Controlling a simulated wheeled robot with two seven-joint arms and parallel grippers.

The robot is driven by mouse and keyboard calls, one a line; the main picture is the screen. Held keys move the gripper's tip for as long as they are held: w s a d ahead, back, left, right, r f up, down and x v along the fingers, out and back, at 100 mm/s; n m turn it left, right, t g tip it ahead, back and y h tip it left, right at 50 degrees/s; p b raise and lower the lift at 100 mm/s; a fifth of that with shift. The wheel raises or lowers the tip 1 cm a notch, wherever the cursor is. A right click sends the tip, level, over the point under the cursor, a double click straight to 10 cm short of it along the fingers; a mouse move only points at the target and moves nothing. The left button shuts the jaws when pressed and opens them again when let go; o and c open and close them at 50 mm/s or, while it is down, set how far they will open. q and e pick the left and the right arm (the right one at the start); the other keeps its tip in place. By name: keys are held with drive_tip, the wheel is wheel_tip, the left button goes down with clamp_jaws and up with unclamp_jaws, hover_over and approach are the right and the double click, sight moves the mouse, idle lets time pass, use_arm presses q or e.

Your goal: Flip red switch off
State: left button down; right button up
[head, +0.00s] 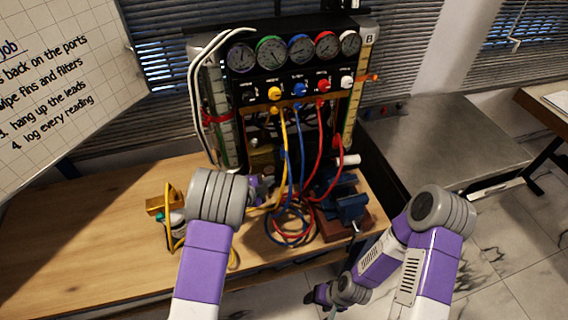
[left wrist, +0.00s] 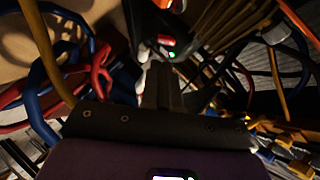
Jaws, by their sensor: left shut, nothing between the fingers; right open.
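The gauge rig (head: 262,88) stands at the back of the wooden bench, with several round gauges above a row of coloured knobs and hoses. In the left wrist view a small red part (left wrist: 165,40), perhaps the red switch, sits on a dark housing beside a lit green lamp (left wrist: 171,55). I cannot make out its position, and I cannot pick it out in the head view. My left gripper (head: 262,186) is shut and empty, low in front of the rig; its fingers (left wrist: 161,82) point towards that housing. My right gripper (head: 322,294) is open, low beyond the bench's front edge.
Yellow, blue and red hoses (head: 290,222) hang and coil in front of the rig, close to my left gripper. A blue vise (head: 350,205) stands right of them. A yellow-handled item (head: 170,215) is at left. The bench's left part (head: 80,240) is clear.

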use_arm(q)
drive_tip(key=s, duration=0.1)
approach(289, 169)
drive_tip(key=x, duration=0.6)
use_arm(e)
drive_tip(key=shift+s, duration=0.45)
